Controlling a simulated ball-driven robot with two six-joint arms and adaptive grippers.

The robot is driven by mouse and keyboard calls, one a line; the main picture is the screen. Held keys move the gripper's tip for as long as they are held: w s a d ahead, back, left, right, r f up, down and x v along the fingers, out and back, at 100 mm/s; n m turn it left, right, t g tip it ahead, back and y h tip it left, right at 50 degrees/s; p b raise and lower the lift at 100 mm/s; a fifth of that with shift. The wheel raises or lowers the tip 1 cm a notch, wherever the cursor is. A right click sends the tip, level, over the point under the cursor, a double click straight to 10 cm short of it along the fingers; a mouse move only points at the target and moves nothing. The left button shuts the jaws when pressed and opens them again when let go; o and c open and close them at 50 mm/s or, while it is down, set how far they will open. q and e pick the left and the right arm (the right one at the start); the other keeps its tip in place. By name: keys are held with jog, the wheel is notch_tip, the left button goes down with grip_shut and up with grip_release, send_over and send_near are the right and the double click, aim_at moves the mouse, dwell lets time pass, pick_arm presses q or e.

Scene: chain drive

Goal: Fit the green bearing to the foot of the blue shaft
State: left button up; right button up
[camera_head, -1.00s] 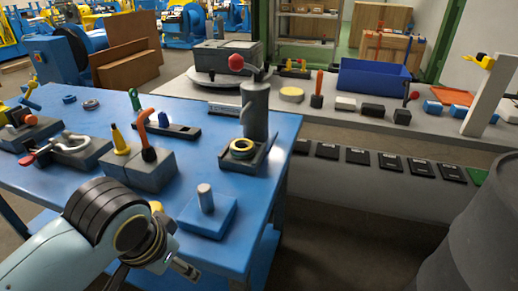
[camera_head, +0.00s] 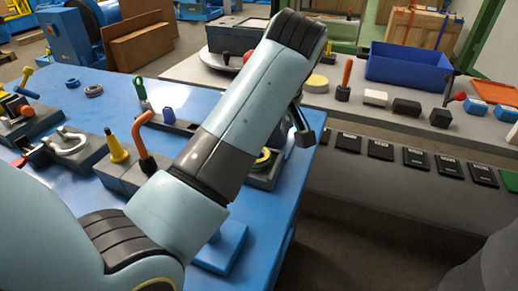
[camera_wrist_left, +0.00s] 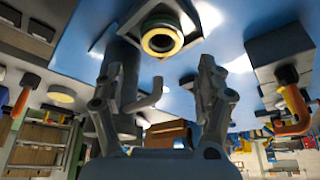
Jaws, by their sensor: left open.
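A yellow ring with a green rim (camera_wrist_left: 162,38) sits in a dark holder at the top of the left wrist view. In the head view its green-and-yellow edge (camera_head: 263,160) shows partly behind my left arm. My left gripper (camera_head: 303,128) is mostly hidden by its own forearm there. My right gripper is not in view.
A grey cylinder with a side lever (camera_wrist_left: 122,62) stands beside the ring's holder. On the blue table (camera_head: 110,100) are a yellow cone (camera_head: 116,148), an orange-handled tool (camera_head: 140,135) and a blue plate (camera_head: 225,250). A grey bench with a blue bin (camera_head: 408,65) stands behind.

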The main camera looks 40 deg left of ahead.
pick_arm(q)
send_over(261, 163)
notch_tip(261, 163, down, 4)
jog(key=shift+f, duration=0.1)
jog(key=x, duration=0.5)
jog(key=shift+w+a, duration=0.25)
jog(key=shift+w, duration=0.05)
jog(key=shift+f, duration=0.15)
jog(key=c, duration=1.1)
jog(key=shift+c, duration=0.2)
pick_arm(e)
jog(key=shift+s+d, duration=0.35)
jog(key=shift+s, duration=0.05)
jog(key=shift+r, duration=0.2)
